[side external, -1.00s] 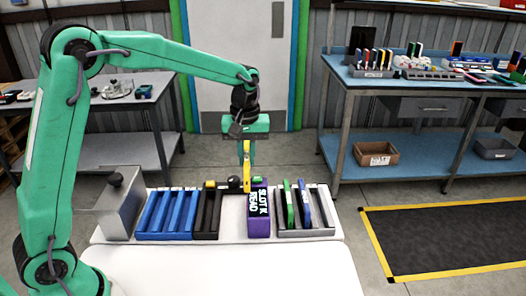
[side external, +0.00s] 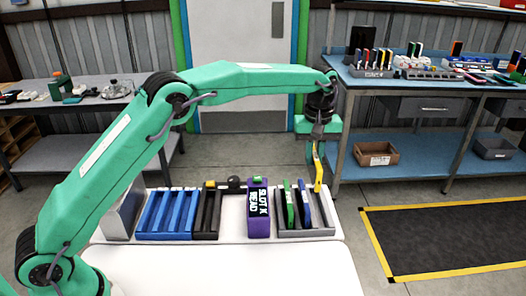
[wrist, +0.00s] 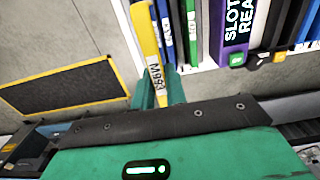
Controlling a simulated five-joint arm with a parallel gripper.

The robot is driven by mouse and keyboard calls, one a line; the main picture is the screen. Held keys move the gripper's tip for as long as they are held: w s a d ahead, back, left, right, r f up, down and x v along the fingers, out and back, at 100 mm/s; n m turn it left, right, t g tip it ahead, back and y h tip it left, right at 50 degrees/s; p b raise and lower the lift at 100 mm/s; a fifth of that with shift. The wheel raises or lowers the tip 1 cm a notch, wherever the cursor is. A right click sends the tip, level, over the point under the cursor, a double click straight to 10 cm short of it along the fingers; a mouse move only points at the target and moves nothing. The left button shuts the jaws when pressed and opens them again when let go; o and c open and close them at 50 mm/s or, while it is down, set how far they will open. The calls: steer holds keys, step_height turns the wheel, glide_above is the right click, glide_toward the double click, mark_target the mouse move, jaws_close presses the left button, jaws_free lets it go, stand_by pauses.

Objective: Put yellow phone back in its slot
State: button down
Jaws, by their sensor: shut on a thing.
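The yellow phone (side external: 318,172) is in my gripper (side external: 317,150), hanging nearly upright and slightly tilted above the right end of the grey slotted rack (side external: 305,233). The rack holds a green phone (side external: 288,205) and a blue phone (side external: 304,208); the slot to their right looks empty. In the wrist view the yellow phone (wrist: 146,38) has a white label at its near end, between the green fingers of my gripper (wrist: 158,92). There it lies left of the blue phone (wrist: 166,28) and the green phone (wrist: 190,30). Its lower end appears clear of the rack, though the exact gap is unclear.
Left of the rack stand a purple box (side external: 258,222) lettered "SLOT K", a black rack (side external: 206,225) and a blue rack (side external: 165,222), all on a white table (side external: 220,265). Floor with a yellow-edged dark mat (side external: 440,240) lies to the right.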

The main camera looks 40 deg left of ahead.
step_height(320, 180, down, 7)
steer(key=w+d, duration=0.1)
steer(key=d, duration=0.1)
steer(key=shift+d, duration=0.25)
stand_by(0.4)
steer(key=shift+f, duration=0.25)
steer(key=shift+f, duration=2.2)
steer(key=shift+f, duration=0.35)
stand_by(0.4)
steer(key=c, duration=1.3)
jaws_free()
steer(key=shift+c, duration=0.2)
